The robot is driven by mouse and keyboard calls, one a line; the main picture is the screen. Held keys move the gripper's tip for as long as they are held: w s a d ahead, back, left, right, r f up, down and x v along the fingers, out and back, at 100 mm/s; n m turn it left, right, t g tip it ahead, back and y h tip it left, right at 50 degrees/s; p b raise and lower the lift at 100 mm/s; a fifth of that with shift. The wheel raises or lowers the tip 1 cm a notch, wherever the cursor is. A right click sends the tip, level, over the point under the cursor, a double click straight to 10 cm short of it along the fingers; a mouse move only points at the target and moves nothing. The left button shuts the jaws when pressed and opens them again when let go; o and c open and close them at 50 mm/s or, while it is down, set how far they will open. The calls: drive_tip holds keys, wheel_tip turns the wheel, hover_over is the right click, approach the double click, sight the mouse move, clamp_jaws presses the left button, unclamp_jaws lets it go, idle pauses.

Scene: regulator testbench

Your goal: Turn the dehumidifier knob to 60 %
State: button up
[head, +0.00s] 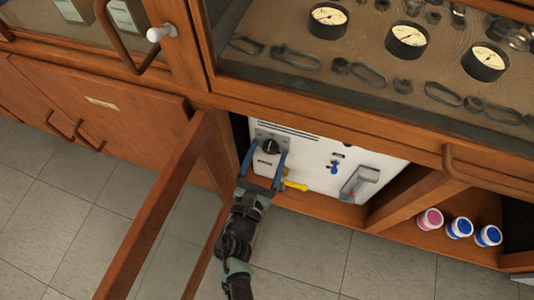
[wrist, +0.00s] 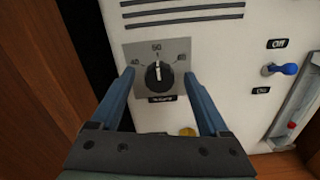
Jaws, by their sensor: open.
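The dehumidifier (head: 315,160) is a white box in the open cabinet bay. Its black round knob (head: 270,146) sits on a grey dial plate at the upper left of its front. In the wrist view the knob (wrist: 159,77) has a white pointer mark aimed up at about 50, between the printed 40 on the left and 60 on the right. My gripper (head: 265,164) is open in front of the plate. In the wrist view its blue fingers (wrist: 158,73) stand on either side of the knob, apparently clear of it. Depth to the knob is hard to tell.
An open cabinet door (head: 160,215) stands left of my arm. A blue toggle (wrist: 286,69) sits near the Off label, right of the knob. A yellow item (head: 296,186) lies below the dial. Pink- and blue-topped jars (head: 459,228) stand in the right bay.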

clamp_jaws()
drive_tip(key=shift+f+m+b, duration=0.1)
drive_tip(key=shift+m+b, duration=0.2)
drive_tip(key=shift+f+m+b, duration=0.1)
drive_tip(key=shift+m+b, duration=0.6)
drive_tip(key=shift+m, duration=0.2)
drive_tip(key=m+b, duration=0.2)
drive_tip(key=m, duration=0.1)
drive_tip(key=shift+f+m+b, duration=0.1)
drive_tip(key=shift+m+b, duration=0.2)
drive_tip(key=m+b, duration=0.3)
drive_tip(key=m, duration=0.1)
drive_tip(key=shift+m+b, duration=0.65)
drive_tip(key=shift+m, duration=0.25)
